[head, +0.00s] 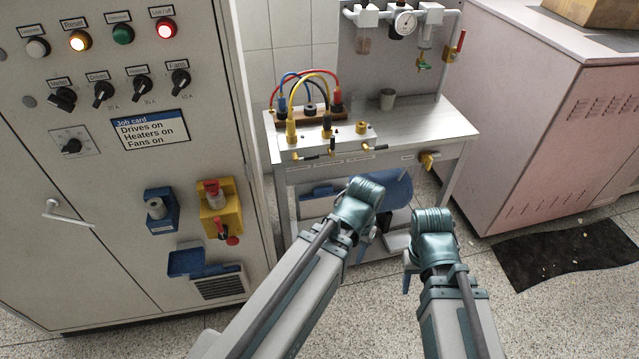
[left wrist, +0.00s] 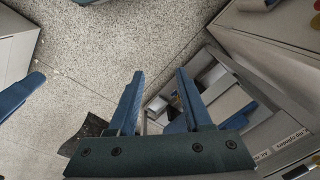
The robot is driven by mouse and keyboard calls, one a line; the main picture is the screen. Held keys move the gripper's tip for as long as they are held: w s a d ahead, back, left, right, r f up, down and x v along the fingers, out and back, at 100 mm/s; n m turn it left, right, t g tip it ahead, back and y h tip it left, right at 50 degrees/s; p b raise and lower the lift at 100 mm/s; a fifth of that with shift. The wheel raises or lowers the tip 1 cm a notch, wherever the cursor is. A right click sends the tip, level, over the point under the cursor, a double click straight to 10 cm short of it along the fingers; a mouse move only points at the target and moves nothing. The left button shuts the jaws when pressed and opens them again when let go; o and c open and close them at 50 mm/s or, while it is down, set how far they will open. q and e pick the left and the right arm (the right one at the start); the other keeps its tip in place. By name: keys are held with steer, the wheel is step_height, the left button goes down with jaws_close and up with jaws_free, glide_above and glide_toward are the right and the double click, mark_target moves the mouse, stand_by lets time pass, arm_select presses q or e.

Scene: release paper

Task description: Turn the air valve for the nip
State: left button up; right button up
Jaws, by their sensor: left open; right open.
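Small brass valves with dark handles sit along the front of the steel bench: one at the left (head: 315,156), one in the middle (head: 371,148). A larger yellow valve (head: 428,160) is at the right.
A control cabinet (head: 120,230) with knobs and lamps stands left. A gauge (head: 405,22) and red-handled valve (head: 460,42) are behind. A pinkish machine (head: 540,110) and dark mat (head: 570,255) are right.

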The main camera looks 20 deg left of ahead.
arm_select(q)
steer(key=w+a+f+n+t+y+b, duration=0.1)
steer(key=w+a+f+y+b, duration=0.3)
steer(key=f+b, duration=0.6)
steer(key=w+a+f+t+b, duration=0.1)
steer(key=w+a+f+b, duration=0.1)
steer(key=a+f+b, duration=0.65)
steer(key=w+a+r+m+t+y+b, duration=0.1)
steer(key=w+r+m+t+y+b, duration=0.15)
steer(key=w+r+y, duration=0.55)
steer(key=w+d+r+m+t+y, duration=0.1)
steer(key=d+r+t+y, duration=0.1)
steer(key=r, duration=0.4)
steer(key=w+d+r+t+y, duration=0.2)
steer(key=d+r+t, duration=0.1)
steer(key=r, duration=0.3)
steer(key=shift+w+m+t, duration=0.25)
steer(key=shift+m+t, duration=0.1)
steer(key=shift+t, duration=0.1)
steer(key=shift+r, duration=0.1)
